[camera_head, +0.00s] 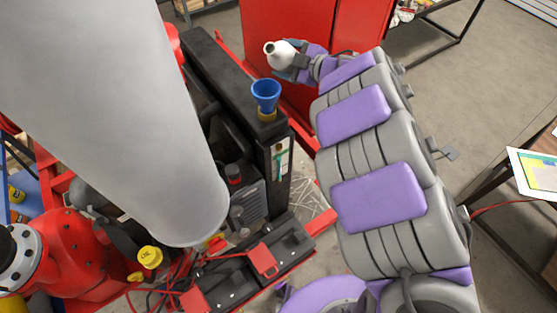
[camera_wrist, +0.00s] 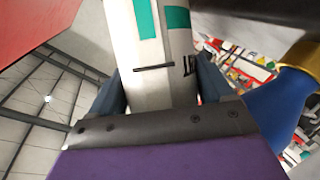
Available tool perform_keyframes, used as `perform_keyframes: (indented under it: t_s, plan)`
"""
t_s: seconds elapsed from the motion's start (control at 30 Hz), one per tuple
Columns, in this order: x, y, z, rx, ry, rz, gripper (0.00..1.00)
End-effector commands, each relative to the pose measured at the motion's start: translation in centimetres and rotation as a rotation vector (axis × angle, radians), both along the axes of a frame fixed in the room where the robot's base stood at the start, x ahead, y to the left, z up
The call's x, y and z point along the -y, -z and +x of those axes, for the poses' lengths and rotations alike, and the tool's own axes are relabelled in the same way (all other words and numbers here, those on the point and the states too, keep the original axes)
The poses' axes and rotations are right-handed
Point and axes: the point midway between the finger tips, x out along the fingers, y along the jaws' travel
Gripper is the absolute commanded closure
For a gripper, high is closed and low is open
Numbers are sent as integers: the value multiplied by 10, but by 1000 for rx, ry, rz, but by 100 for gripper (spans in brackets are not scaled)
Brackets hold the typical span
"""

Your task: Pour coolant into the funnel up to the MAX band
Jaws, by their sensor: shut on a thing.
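My gripper (camera_head: 291,66) is shut on a white coolant bottle (camera_head: 279,53), above and right of the blue funnel (camera_head: 266,90) in the head view. The bottle leans, its round mouth toward the left and apart from the funnel. No liquid stream shows. The funnel stands upright in a brass-coloured neck (camera_head: 267,115) on the black radiator tank. A pale strip with green (camera_head: 282,160) is on the tank's end; its level and any MAX band are too small to read. In the wrist view, the bottle (camera_wrist: 150,65) with teal marks sits between my fingers; the funnel (camera_wrist: 276,108) is at right.
A large grey cylinder (camera_head: 120,110) fills the left foreground. A red cabinet (camera_head: 290,35) stands behind the bottle. A yellow OIL cap (camera_head: 150,257) and a black battery (camera_head: 270,257) are below. A table with a tablet (camera_head: 535,170) stands at right; open floor lies between.

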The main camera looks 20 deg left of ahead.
Motion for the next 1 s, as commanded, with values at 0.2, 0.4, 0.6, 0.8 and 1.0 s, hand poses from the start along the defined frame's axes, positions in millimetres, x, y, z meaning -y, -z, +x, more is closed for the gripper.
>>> perform_keyframes:
  t_s: [0.2, 0.4, 0.6, 0.8, 1.0]
  plan:
    - [-1, 5, -3, -84, -1, 19, 59]
    - [-1, 5, -3, -85, 0, 19, 59]
    - [1, 3, 3, -189, 1, 44, 59]
    - [3, 2, 9, -365, 1, 79, 59]
    - [3, 1, 13, -519, -1, 112, 59]
